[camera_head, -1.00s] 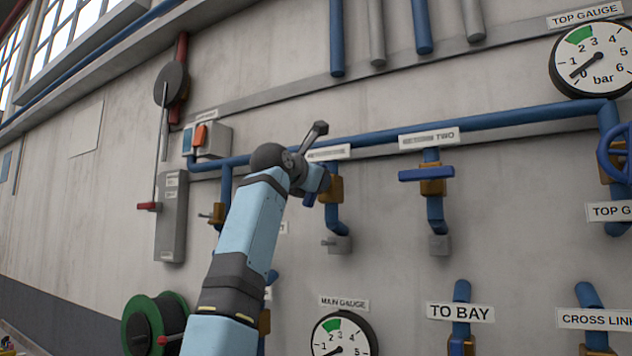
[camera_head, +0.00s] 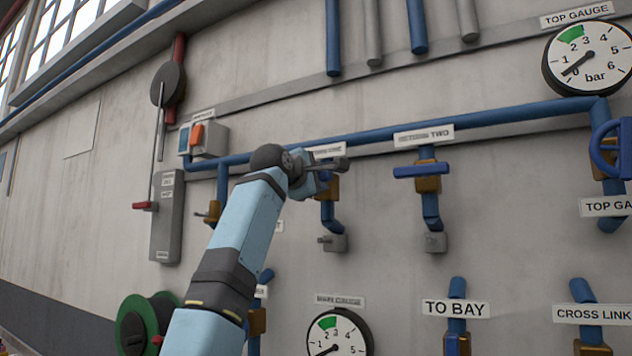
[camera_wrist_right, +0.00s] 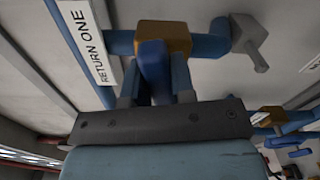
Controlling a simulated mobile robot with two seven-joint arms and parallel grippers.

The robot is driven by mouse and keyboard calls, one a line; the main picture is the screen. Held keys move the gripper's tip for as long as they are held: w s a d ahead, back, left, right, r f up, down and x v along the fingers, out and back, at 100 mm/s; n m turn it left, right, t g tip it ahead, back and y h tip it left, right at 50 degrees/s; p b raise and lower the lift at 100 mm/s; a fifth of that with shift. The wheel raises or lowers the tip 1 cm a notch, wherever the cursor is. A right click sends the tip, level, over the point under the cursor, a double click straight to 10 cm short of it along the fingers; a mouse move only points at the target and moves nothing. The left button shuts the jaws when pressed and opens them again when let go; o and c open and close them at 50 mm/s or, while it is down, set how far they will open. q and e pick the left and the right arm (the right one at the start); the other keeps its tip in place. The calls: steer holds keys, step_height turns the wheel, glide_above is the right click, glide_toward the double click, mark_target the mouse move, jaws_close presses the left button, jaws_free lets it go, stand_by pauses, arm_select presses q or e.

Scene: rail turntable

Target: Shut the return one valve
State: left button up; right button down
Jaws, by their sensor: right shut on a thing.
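The return one valve has a brass body (camera_wrist_right: 163,38) on a blue pipe, beside the "RETURN ONE" label (camera_wrist_right: 88,42) in the right wrist view. In the head view its brass body (camera_head: 333,187) shows just right of my right gripper (camera_head: 318,184). In the right wrist view, my right gripper (camera_wrist_right: 156,88) is shut on the valve's blue handle (camera_wrist_right: 153,62), one finger on each side. The handle appears crosswise to the pipe there, but its exact angle is hard to tell. In the head view my wrist hides most of the handle. My left gripper is not in view.
The return two valve (camera_head: 428,180) is to the right, its blue handle lying across its pipe. A grey switch box (camera_head: 208,139) and a smaller valve (camera_head: 213,211) are to the left. Gauges (camera_head: 338,336) and a blue handwheel (camera_head: 606,148) are also on the wall.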

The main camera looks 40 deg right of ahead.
steer(key=shift+f+m, duration=0.15)
steer(key=shift+m, duration=1.05)
steer(key=c, duration=1)
jaws_free()
steer(key=shift+o, duration=0.2)
steer(key=b+v, duration=0.3)
steer(key=v, duration=1.1)
steer(key=shift+b, duration=0.4)
steer(key=shift+d, duration=0.1)
